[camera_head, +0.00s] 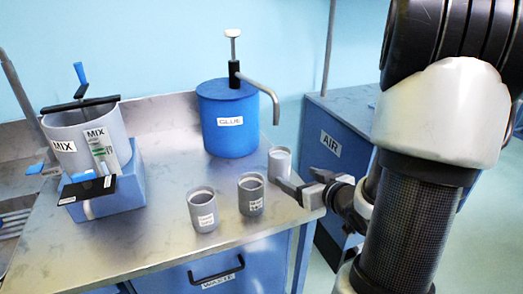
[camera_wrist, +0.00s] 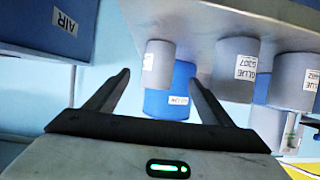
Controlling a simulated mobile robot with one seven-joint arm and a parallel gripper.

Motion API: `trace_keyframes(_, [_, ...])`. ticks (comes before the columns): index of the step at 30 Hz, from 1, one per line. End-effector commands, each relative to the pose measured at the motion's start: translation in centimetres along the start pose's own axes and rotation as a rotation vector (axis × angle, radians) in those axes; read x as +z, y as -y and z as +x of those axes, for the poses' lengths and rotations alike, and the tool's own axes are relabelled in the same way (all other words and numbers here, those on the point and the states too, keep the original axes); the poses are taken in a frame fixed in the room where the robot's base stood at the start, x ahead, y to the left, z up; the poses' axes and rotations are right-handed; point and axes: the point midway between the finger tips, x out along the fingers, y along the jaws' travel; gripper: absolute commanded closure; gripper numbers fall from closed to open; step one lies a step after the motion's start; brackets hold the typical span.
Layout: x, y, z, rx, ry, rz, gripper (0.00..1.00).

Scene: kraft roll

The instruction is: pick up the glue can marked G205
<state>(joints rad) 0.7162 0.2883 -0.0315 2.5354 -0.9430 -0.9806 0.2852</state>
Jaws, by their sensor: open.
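Three grey glue cans stand on the steel bench: a front left can (camera_head: 203,210), a middle can (camera_head: 251,195) and a back right can (camera_head: 280,162). The wrist view is upside down. There the middle can (camera_wrist: 236,70) reads GLUE G207. The back right can (camera_wrist: 158,68) shows between my fingertips, its label turned aside and unreadable. The front left can (camera_wrist: 293,82) has a label I cannot read surely. I cannot confirm which is G205. My gripper (camera_head: 297,181) is open and empty at the bench's right edge, close to the back right can.
A blue GLUE pump drum (camera_head: 228,135) stands behind the cans. A grey MIX bucket (camera_head: 62,135) on a blue block (camera_head: 120,190) is at left. A blue AIR cabinet (camera_head: 335,160) stands right of the bench, past a gap. The front right bench top is clear.

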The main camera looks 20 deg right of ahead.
Motion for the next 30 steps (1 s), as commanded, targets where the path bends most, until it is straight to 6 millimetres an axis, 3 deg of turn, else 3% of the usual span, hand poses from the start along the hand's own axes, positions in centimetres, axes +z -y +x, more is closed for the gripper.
trace_keyframes(9, [0.3,0.1,6.2,-0.001,0.001,-0.003,0.25])
trace_keyframes(17, [0.1,0.0,8.2,0.0,0.001,-0.002,0.25])
trace_keyframes(25, [0.1,-0.1,12.1,0.0,0.0,-0.002,0.25])
trace_keyframes(30, [-0.1,-0.1,12.8,0.002,0.001,-0.001,0.25])
